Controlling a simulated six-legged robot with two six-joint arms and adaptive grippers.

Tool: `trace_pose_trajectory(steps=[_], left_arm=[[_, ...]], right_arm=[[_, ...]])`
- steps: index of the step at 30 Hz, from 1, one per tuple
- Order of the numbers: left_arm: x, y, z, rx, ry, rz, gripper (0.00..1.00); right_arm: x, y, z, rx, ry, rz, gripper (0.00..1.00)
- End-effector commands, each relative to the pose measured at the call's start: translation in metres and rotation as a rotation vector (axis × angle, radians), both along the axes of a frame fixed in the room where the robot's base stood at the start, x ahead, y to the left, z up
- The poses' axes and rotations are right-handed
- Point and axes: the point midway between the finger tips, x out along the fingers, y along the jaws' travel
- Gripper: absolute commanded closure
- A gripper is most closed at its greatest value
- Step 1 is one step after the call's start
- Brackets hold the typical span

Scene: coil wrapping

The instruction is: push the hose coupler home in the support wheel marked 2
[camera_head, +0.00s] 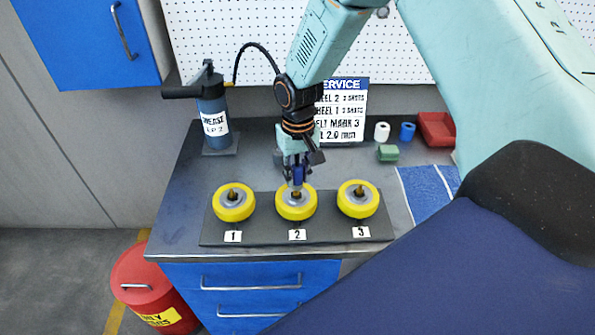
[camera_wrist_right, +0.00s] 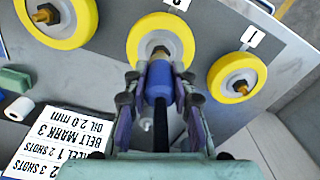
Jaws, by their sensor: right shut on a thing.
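The support wheel marked 2 (camera_head: 281,207) is the middle yellow wheel on a dark plate, with a grey hub and a brass fitting. It also shows at the top of the right wrist view (camera_wrist_right: 136,42). My right gripper (camera_head: 298,170) points down over this hub, its fingers shut on the blue hose coupler (camera_wrist_right: 158,80). The coupler's end lines up with the brass fitting, which shows just beyond it. I cannot tell how far it sits on the fitting. A black hose (camera_wrist_right: 160,125) runs back from the coupler between the fingers. My left gripper is not in view.
Wheel 1 (camera_head: 233,214) and wheel 3 (camera_head: 346,207) flank the middle wheel closely. A blue grease pump (camera_head: 211,110) stands back left. A service sign (camera_head: 345,127), small rolls, a green block (camera_head: 388,153) and a red tray (camera_head: 437,128) are at the back right.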

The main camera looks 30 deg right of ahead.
Motion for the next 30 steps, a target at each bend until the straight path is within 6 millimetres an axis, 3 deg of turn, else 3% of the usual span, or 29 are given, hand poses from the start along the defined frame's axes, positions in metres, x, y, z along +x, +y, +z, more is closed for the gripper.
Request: trace_pose_trajectory(steps=[28, 29, 30], left_arm=[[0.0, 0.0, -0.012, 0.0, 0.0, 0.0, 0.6], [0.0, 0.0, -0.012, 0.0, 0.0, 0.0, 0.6], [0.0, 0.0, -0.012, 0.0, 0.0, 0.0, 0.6]], right_arm=[[0.0, 0.0, -0.021, 0.0, -0.001, 0.001, 1.0], [0.0, 0.0, -0.021, 0.0, -0.001, 0.001, 0.74], [0.0, 0.0, -0.021, 0.0, -0.001, 0.001, 0.71]])
